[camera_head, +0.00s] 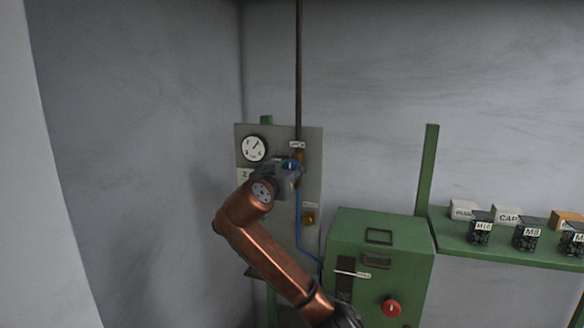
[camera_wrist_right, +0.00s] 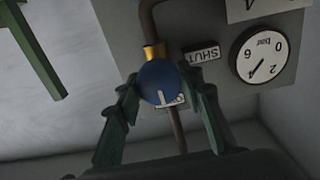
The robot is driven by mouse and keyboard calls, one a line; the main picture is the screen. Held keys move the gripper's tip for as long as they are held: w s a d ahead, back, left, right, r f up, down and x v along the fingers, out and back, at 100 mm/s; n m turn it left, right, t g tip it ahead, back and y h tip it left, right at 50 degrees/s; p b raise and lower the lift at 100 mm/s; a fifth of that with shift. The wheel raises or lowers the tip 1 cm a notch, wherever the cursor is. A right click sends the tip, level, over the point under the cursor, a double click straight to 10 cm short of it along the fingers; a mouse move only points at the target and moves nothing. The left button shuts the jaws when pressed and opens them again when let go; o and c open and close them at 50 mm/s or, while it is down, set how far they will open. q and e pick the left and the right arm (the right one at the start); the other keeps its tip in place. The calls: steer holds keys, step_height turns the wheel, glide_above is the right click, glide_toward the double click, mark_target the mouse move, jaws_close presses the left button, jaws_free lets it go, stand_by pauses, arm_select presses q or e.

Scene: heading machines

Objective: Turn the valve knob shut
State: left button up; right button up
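The blue valve knob (camera_wrist_right: 160,82) is on a brass fitting of a pipe, with a white mark on its face. In the wrist view the fingers of my right gripper (camera_wrist_right: 161,92) lie on both sides of it and appear to touch it. In the head view the right gripper (camera_head: 291,168) is at the grey panel (camera_head: 311,185), and a bit of blue knob shows there. A SHUT label (camera_wrist_right: 202,54) sits beside the knob, upside down in the wrist view. My left gripper is not in view.
A pressure gauge (camera_head: 255,148) is on the panel's upper left; it also shows in the wrist view (camera_wrist_right: 263,55). A lower brass fitting (camera_head: 309,217) and blue hose (camera_head: 299,232) are nearby. A green machine (camera_head: 398,264) with a red button stands right, beside a shelf of jars (camera_head: 480,228).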

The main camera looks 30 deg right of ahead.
steer(key=c, duration=0.6)
steer(key=shift+c, duration=0.2)
steer(key=shift+n, duration=0.3)
steer(key=n+b, duration=0.1)
steer(key=n, duration=0.1)
steer(key=shift+w+a+n+b, duration=0.1)
steer(key=shift+n+b, duration=0.3)
steer(key=n+b, duration=0.1)
steer(key=n, duration=0.3)
steer(key=shift+f, duration=0.1)
steer(key=n+b, duration=0.1)
steer(key=n, duration=0.4)
steer(key=shift+w+a+n+b, duration=0.1)
steer(key=shift+n+b, duration=0.3)
steer(key=n, duration=0.4)
steer(key=shift+f+n+b, duration=0.1)
steer(key=shift+n+b, duration=0.2)
steer(key=shift+n, duration=0.1)
